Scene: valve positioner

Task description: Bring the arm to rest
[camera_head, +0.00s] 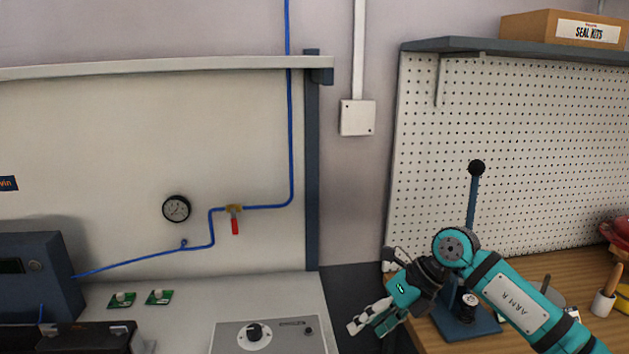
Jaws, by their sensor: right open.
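My right gripper (368,318) is at the lower right, with its teal arm coming in from the right edge. Its fingers point down and left, over the gap between the grey bench and the wooden bench. The fingers are apart and I see nothing between them. My arm hides part of a blue stand with a lever and black knob (476,168) on the wooden bench. My left gripper does not show.
The grey bench (190,302) at left holds a control panel (268,338), two green circuit boards (122,300) and a dark blue box (38,272). A red-handled valve (235,222) and gauge (176,208) are on the back panel. A shelf (520,50) overhangs the wooden bench (575,272).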

